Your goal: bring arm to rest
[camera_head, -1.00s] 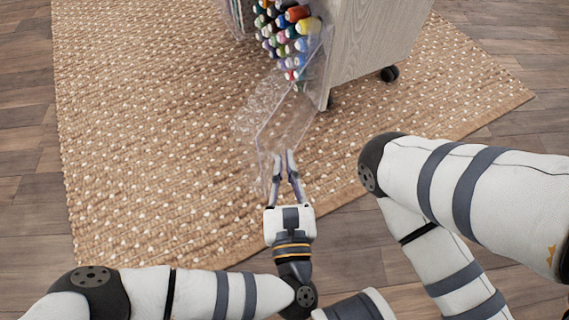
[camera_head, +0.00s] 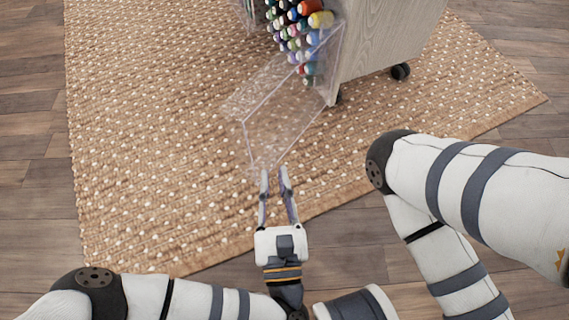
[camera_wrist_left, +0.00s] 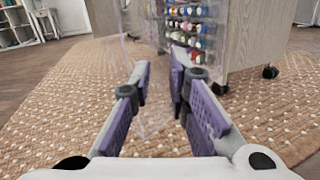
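My left gripper (camera_head: 274,173) points away from me over the rug, its two fingers slightly apart with no object visible between them. In the left wrist view the purple-padded fingers (camera_wrist_left: 160,68) also stand apart. The fingertips are close to the near edge of a clear panel (camera_head: 285,115), which stands out from the sewing cabinet (camera_head: 385,40); I cannot tell whether they touch it. The white right arm (camera_head: 480,200) is bent at the right of the head view. Its gripper is not in view.
Several coloured thread spools (camera_head: 298,35) sit in the cabinet behind the clear panel. The cabinet stands on dark casters (camera_head: 400,71). A woven rug (camera_head: 150,150) lies on the wood floor, with open room at the left.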

